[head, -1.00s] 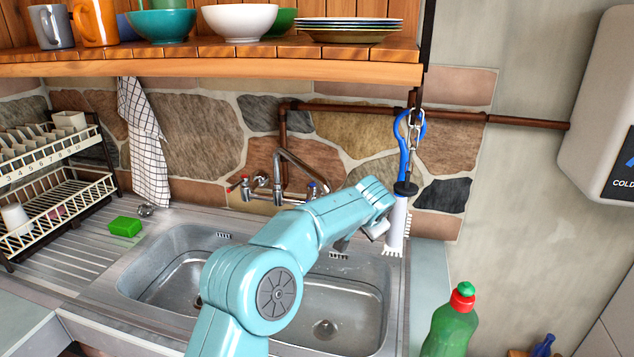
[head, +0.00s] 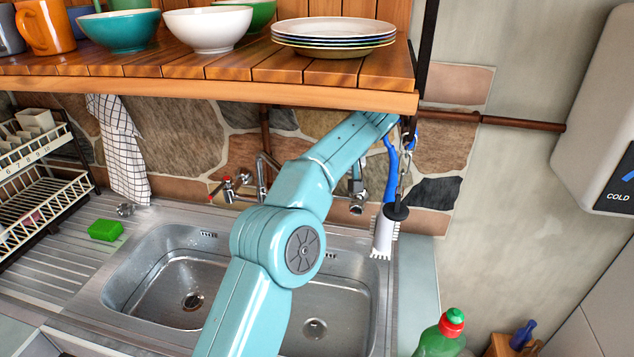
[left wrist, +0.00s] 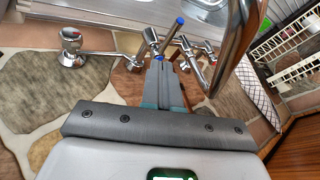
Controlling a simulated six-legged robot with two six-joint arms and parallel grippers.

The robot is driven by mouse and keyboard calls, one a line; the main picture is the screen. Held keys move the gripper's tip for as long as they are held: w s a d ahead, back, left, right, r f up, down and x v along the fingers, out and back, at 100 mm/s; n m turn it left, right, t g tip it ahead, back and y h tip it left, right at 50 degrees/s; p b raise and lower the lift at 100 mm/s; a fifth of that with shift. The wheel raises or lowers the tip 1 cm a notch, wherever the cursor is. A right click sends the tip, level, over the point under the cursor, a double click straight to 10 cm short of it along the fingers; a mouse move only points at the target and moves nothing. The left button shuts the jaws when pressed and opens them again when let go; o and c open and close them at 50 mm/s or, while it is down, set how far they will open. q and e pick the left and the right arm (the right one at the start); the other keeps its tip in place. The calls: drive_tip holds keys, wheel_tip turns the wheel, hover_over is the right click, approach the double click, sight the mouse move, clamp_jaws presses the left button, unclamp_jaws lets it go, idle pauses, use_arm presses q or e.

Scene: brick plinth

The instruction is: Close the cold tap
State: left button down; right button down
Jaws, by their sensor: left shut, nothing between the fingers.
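The chrome mixer tap on the back wall shows its red-marked hot handle (head: 228,186) and its spout (head: 262,175) in the head view. My left arm hides the cold handle there. In the left wrist view, which looks upside down, a lever with blue ends (left wrist: 171,38), seemingly the cold tap, stands just beyond my left fingertips. My left gripper (left wrist: 163,68) is shut and empty. Its tips overlap the lever's lower end in that view; I cannot tell whether they touch it. The head view hides this gripper behind my arm. My right gripper is in neither view.
A chrome outlet (head: 357,207) sticks out to the right of my arm. A brush with a blue handle (head: 392,160) hangs close to my wrist. The wooden shelf (head: 200,82) is just above it. The double sink (head: 150,262) lies below, with a green sponge (head: 106,230) on the left.

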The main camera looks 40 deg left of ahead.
use_arm(q)
drive_tip(key=x, duration=0.9)
drive_tip(key=shift+a+f, duration=0.2)
drive_tip(key=shift+f, duration=0.15)
drive_tip(key=shift+s+d, duration=0.1)
drive_tip(key=shift+s, duration=0.05)
